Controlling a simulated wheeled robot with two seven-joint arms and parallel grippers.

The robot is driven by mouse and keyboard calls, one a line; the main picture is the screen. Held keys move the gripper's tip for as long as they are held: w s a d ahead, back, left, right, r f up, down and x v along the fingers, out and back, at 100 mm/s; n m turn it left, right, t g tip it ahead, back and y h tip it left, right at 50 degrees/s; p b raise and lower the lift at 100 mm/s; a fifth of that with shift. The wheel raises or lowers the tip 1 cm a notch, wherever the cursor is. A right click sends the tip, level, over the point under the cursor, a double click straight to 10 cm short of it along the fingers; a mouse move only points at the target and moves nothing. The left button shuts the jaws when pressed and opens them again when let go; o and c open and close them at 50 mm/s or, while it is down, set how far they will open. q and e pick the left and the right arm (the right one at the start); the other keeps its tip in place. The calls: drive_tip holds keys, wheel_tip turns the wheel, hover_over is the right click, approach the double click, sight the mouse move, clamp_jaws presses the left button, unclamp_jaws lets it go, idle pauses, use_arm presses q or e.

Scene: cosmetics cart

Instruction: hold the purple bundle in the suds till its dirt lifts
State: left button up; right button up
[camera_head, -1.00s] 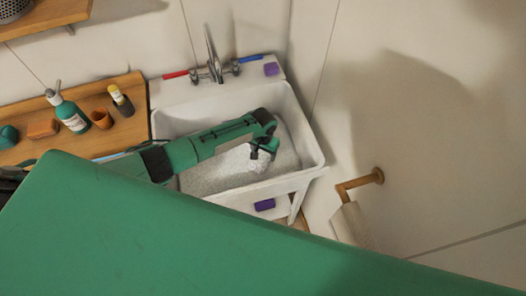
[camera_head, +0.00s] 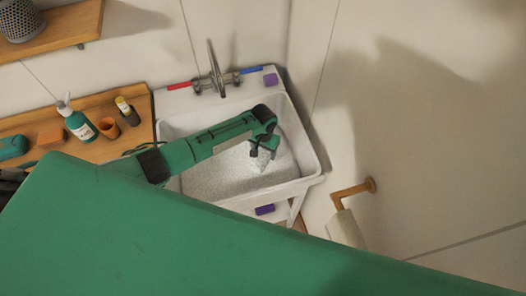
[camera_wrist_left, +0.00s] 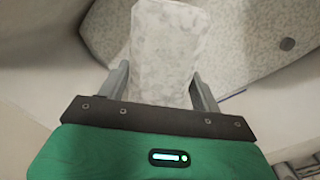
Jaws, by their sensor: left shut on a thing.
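My left gripper (camera_head: 262,148) reaches over the white sink (camera_head: 310,170) and points down into it. In the left wrist view its fingers (camera_wrist_left: 159,90) are shut on a pale, mottled grey-white bundle (camera_wrist_left: 165,45). No purple shows on this bundle. In the head view the bundle (camera_head: 266,165) is small and partly hidden by the gripper. Speckled grey-white suds (camera_head: 215,180) cover the sink floor. I cannot tell how deep the bundle sits in them. My right gripper is not in view.
A tap (camera_head: 213,65) stands at the sink's back. Purple blocks lie on the back ledge (camera_head: 270,80) and below the front rim (camera_head: 264,210). A towel roll (camera_head: 345,228) hangs at right.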

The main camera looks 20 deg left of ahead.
use_arm(q)
drive_tip(key=shift+r, duration=4.95)
drive_tip(key=shift+f, duration=0.1)
